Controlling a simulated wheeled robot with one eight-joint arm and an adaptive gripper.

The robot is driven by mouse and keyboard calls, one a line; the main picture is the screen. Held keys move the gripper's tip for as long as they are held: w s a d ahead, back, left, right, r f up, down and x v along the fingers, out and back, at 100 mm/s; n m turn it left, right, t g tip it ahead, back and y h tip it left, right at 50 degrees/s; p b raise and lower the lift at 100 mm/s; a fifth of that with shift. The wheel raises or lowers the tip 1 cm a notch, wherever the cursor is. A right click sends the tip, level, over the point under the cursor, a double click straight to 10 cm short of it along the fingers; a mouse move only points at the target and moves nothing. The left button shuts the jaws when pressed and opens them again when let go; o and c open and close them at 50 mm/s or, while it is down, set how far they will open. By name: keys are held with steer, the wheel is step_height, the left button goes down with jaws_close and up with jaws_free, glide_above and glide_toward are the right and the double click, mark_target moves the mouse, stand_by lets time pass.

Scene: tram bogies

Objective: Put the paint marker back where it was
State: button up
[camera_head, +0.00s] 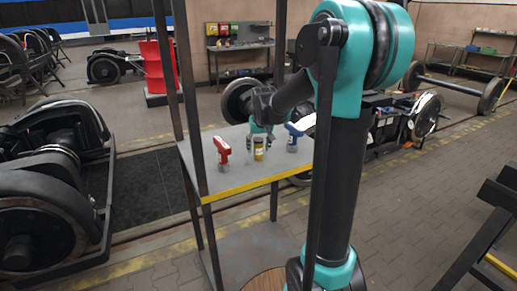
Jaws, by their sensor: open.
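My gripper (257,143) hangs over the grey tabletop of a yellow-edged shelf unit (272,180), with its fingers pointing down. It is open. A small yellow object with a dark top (259,150) stands upright at the fingertips; whether they touch it is too small to tell. A red bottle-like object (222,149) stands to the left of my gripper, and a blue one (292,137) stands to the right. I cannot make out a paint marker for certain among these small things.
Dark posts of the shelf unit (188,90) rise left of my gripper. A lower shelf (245,245) lies beneath the tabletop. A large bogie (45,185) fills the left side. A red drum (152,68) stands behind. The tabletop's front edge is clear.

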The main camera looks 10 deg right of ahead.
steer(key=v, duration=1.1)
steer(key=s+d+f, duration=0.2)
steer(key=s+f, duration=0.9)
steer(key=s, duration=0.2)
steer(key=s+d+f, duration=0.2)
steer(key=s+f, duration=0.9)
steer(key=s, duration=0.1)
steer(key=shift+s+m, duration=0.3)
steer(key=shift+s, duration=0.1)
steer(key=shift+c, duration=0.2)
